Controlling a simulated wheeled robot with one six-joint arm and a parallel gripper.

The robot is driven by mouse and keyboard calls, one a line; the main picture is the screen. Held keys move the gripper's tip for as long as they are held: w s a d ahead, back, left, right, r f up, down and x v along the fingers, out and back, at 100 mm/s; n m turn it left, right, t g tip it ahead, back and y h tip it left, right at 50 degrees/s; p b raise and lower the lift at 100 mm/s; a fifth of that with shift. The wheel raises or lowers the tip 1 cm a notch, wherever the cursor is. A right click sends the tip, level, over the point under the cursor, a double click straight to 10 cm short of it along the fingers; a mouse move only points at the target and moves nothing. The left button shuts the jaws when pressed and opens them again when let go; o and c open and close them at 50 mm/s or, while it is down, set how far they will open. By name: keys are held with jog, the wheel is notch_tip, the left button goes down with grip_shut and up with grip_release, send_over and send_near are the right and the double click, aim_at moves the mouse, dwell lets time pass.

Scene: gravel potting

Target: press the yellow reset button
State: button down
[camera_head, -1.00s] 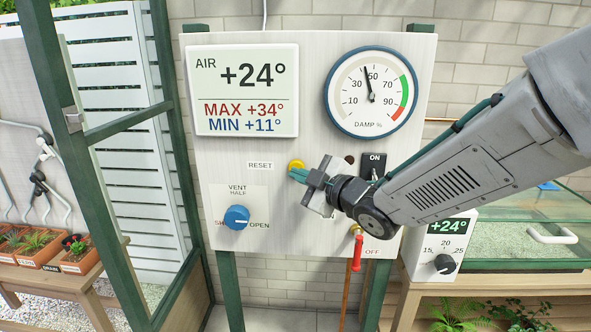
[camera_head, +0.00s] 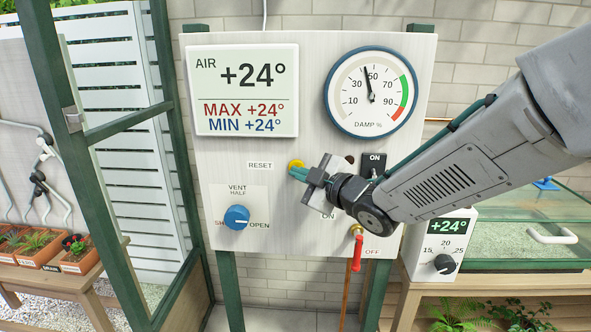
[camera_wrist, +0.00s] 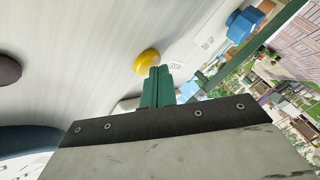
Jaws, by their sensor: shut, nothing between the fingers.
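The round yellow reset button (camera_head: 296,164) sits on the pale panel (camera_head: 225,170), just right of the RESET label (camera_head: 260,166). My gripper (camera_head: 293,174) is shut and empty, its green fingertips at the button's lower edge. In the wrist view the yellow button (camera_wrist: 147,62) shows just beyond the shut fingertips (camera_wrist: 158,72), which seem to touch or nearly touch it. The air display (camera_head: 243,90) above reads +24°, with MAX +24° and MIN +24°.
The blue vent knob (camera_head: 237,217) is below left of the button. The damp gauge (camera_head: 371,92) is above. A green post (camera_head: 120,180) stands left.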

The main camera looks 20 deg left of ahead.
jog(key=shift+w, duration=0.2)
jog(key=shift+s, duration=0.1)
jog(key=shift+s+d, duration=0.25)
jog(key=shift+s, duration=0.65)
jog(key=shift+s, duration=0.1)
jog(key=s, duration=0.2)
jog(key=s+d, duration=0.1)
jog(key=s, duration=0.1)
jog(key=shift+s, duration=0.35)
dwell(0.6)
